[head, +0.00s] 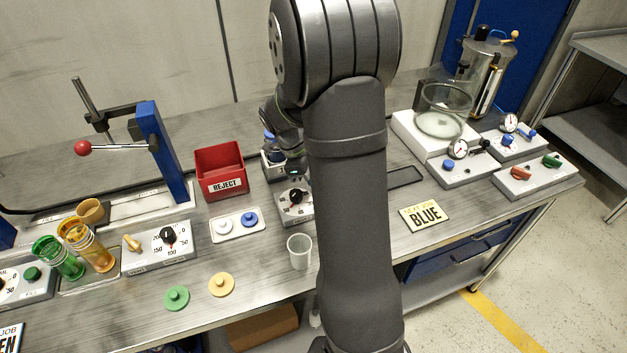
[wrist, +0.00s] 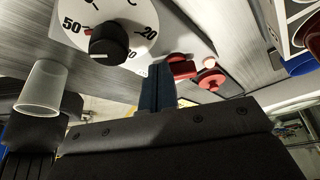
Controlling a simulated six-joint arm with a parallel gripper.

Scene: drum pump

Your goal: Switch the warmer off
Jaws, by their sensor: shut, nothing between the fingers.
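A small grey box with a black dial knob (head: 295,196) stands in the middle of the bench, partly hidden by my arm; I take it for the warmer. A white dial with a black knob (wrist: 109,44) also fills the upper left of the wrist view, with 50 and 20 marked and a red mark near 50. My gripper (wrist: 157,72) is shut and empty, its tips beside the dial's lower right. Dark red parts (wrist: 181,69) lie just beyond the tips; I cannot tell whether they touch. My gripper (head: 294,172) is behind the knob in the head view, largely hidden.
A clear cup (head: 299,251) stands in front of the box. A tray (head: 236,234) with white and blue lids and a red REJECT bin (head: 221,171) are to its left.

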